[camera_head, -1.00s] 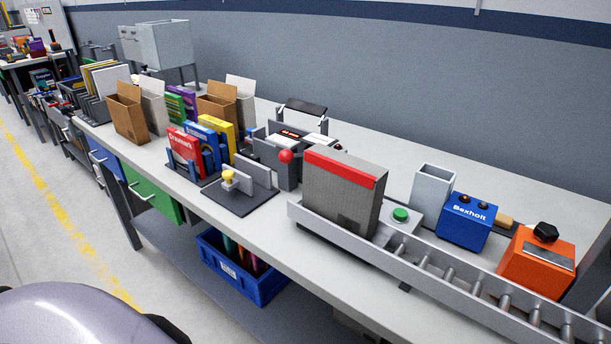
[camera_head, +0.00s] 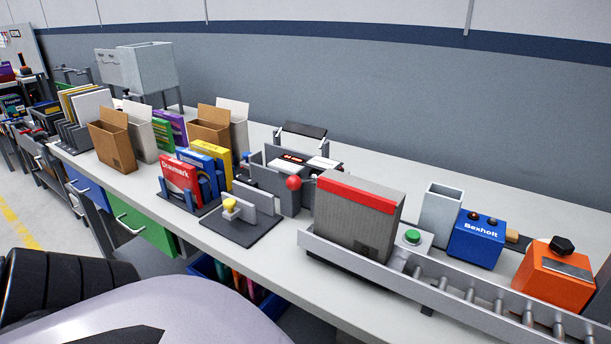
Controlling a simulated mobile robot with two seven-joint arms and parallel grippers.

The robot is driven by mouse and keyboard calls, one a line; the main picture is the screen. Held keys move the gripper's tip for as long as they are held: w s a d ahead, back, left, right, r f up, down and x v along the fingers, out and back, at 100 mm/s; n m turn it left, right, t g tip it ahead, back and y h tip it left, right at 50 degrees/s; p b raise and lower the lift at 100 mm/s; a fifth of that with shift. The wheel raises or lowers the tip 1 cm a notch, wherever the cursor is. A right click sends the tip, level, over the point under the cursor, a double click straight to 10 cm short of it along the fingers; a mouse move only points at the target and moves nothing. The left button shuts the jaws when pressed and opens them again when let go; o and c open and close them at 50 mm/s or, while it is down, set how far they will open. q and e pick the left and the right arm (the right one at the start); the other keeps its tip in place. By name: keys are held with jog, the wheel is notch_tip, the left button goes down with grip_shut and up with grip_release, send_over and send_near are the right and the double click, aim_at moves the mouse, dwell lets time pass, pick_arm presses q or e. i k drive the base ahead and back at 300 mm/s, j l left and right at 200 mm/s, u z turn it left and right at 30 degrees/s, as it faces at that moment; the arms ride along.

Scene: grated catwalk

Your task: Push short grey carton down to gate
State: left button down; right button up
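A grey carton (camera_head: 357,222) with a red top edge stands upright at the left end of a grey roller conveyor (camera_head: 455,304) on the bench. The conveyor's rollers to its right are bare up to the picture's lower right edge. I cannot see a gate for certain. Neither of my grippers is in view.
A green button box (camera_head: 413,237), a grey open bin (camera_head: 440,214), a blue Bexholt box (camera_head: 476,239) and an orange box (camera_head: 556,275) stand behind the conveyor. A fixture with a yellow knob (camera_head: 230,205) stands left of it. A red-knobbed device (camera_head: 293,184) is close to the carton.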

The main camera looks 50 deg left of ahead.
aim_at(368, 231)
jog(key=k+j+z, duration=0.15)
jog(key=j, duration=0.2)
jog(key=k+j+z, duration=0.2)
jog(key=j, duration=0.15)
jog(key=k+j, duration=0.2)
jog(key=k+j+z, duration=0.1)
jog(key=j, duration=0.35)
jog(key=k, duration=0.1)
